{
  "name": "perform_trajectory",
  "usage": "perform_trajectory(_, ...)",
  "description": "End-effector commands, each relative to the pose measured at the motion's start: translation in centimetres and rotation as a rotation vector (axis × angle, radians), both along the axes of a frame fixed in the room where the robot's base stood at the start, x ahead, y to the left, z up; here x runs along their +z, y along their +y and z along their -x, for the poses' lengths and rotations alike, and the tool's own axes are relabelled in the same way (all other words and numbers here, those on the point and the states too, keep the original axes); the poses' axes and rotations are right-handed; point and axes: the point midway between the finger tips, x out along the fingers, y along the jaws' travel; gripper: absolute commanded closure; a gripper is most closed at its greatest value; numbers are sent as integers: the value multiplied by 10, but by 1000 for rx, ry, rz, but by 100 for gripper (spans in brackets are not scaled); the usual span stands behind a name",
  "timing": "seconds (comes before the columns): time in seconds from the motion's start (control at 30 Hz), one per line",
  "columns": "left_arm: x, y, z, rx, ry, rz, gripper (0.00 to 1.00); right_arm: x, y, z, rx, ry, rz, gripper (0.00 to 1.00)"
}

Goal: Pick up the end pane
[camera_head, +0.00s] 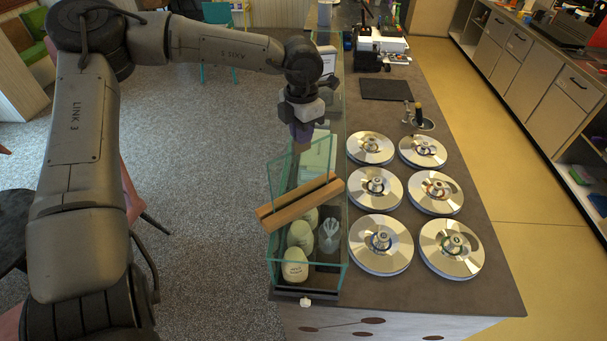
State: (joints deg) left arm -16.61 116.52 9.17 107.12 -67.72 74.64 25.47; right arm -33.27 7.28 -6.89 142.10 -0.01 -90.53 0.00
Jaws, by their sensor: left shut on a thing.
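The end pane (281,180) is a clear glass sheet with green edges, near the left end of the glass case (345,225). It stands roughly upright and turned at an angle to the case. My left gripper (302,140) comes down from above and is shut on the pane's top edge. The pane's lower edge meets a pale slotted wooden holder (298,203) in the picture; I cannot tell whether it sits in the slot. My right gripper is not in view.
Several pale tubs (295,265) and a clear cup (329,235) stand inside the case. Several round metal lids (381,245) cover the counter (490,290) to the right. A dark mat (386,89) and a machine (381,48) lie farther back.

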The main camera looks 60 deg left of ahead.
Motion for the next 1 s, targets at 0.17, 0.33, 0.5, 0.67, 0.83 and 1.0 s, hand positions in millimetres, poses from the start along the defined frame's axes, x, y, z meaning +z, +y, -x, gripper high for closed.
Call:
perform_trajectory(0.17,0,0,0,2,0,0,100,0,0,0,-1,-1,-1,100)
perform_trajectory(0.33,2,0,-1,1,-3,0,100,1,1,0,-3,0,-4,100)
perform_trajectory(0.5,5,0,-1,1,-3,0,100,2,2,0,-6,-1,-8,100)
perform_trajectory(0.67,11,0,-1,0,-4,0,100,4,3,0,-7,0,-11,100)
perform_trajectory(0.83,17,0,-1,0,-5,-1,100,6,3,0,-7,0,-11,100)
perform_trajectory(1.0,21,0,-1,0,-4,-1,100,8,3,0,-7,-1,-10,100)
